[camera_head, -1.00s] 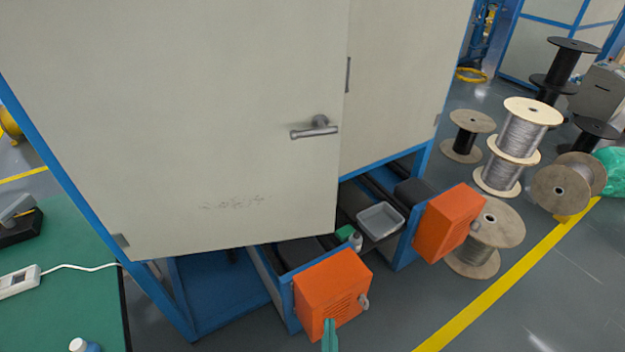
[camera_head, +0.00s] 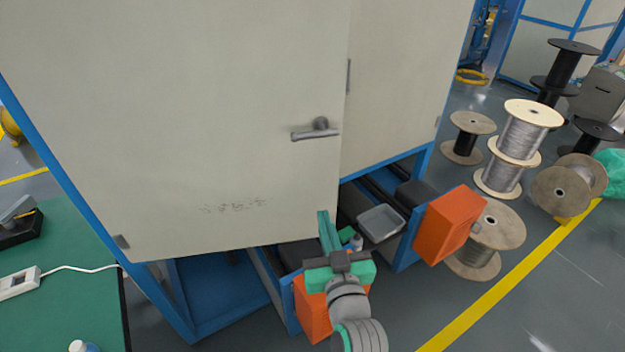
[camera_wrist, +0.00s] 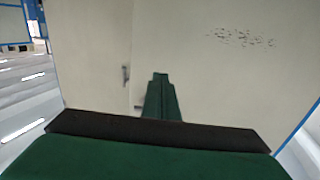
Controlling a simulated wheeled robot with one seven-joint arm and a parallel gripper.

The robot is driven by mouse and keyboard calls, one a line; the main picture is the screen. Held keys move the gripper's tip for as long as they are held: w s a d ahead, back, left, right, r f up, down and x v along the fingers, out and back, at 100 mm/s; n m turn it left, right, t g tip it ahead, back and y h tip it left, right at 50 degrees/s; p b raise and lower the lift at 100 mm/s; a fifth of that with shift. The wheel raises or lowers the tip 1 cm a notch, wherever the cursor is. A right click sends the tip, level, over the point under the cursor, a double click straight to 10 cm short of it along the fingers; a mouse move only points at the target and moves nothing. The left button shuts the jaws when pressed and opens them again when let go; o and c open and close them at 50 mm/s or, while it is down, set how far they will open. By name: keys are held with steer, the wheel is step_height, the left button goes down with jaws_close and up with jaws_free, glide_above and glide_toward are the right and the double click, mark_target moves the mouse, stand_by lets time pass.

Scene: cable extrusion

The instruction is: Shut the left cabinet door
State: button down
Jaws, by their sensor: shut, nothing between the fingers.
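The left cabinet door (camera_head: 220,110) is a large pale panel with a grey lever handle (camera_head: 316,132) near its right edge and dark scuffs low down. It stands ajar: its lower right corner juts out below and in front of the right door (camera_head: 395,90). My gripper (camera_head: 322,214) is shut and empty, its green fingers pointing up by that lower right corner. Whether they touch the door I cannot tell. In the wrist view the shut fingers (camera_wrist: 160,76) show against the pale panels, with the scuffed left door (camera_wrist: 230,80) to the right.
Two orange boxes (camera_head: 312,310) (camera_head: 447,225) front the blue lower frame, with a grey tray (camera_head: 380,222) between them. Cable spools (camera_head: 520,130) stand at the right. A green table (camera_head: 70,290) is at the left.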

mark_target(310, 170)
steer(key=x, duration=1.4)
steer(key=shift+r, duration=0.3)
steer(key=shift+w, duration=0.1)
